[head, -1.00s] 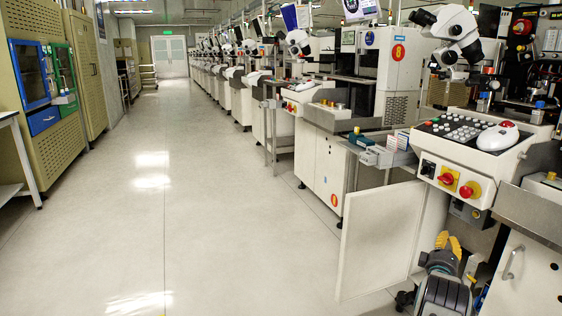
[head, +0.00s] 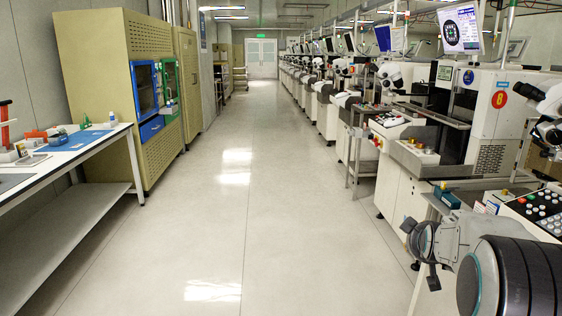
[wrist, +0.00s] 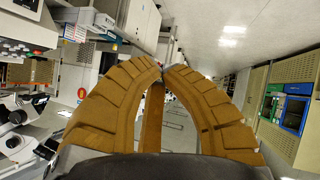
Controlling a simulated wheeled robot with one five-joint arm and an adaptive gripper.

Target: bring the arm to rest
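My gripper (wrist: 163,70) is in the wrist view, with its two ribbed yellow-brown fingers curving together until their tips meet. Nothing shows between the tips. The fingers are hard to make out there.
A row of wire bonders (head: 490,110) lines the right side, with a control panel (head: 540,208) close to my arm. A workbench (head: 60,160) and yellow cabinets (head: 110,110) stand on the left. The aisle floor (head: 220,215) between them is clear.

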